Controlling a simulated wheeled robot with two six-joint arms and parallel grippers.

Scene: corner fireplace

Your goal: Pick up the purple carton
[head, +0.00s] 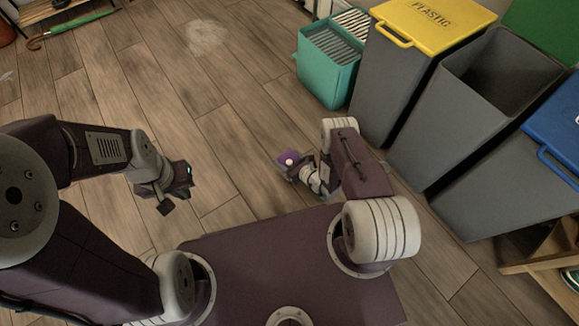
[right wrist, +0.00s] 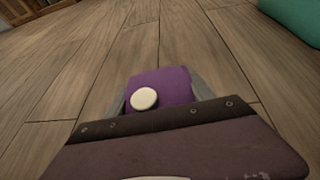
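The purple carton (head: 288,157) with a round white cap is at the tip of my right gripper (head: 294,170) in the head view. In the right wrist view the carton (right wrist: 160,83) sits between the two grey fingers, which press against its left and right sides. Its lower part is hidden behind the gripper body. I cannot tell whether it touches the floor. My left gripper (head: 180,189) is empty at the left of the head view, its fingers apart, above the wooden floor.
A teal bin (head: 326,80) stands beyond my right arm. Large grey bins, one with a yellow plastic lid (head: 431,22) and one with a blue lid (head: 562,125), line the right. A green umbrella (head: 68,27) lies at the far left. The middle floor is clear.

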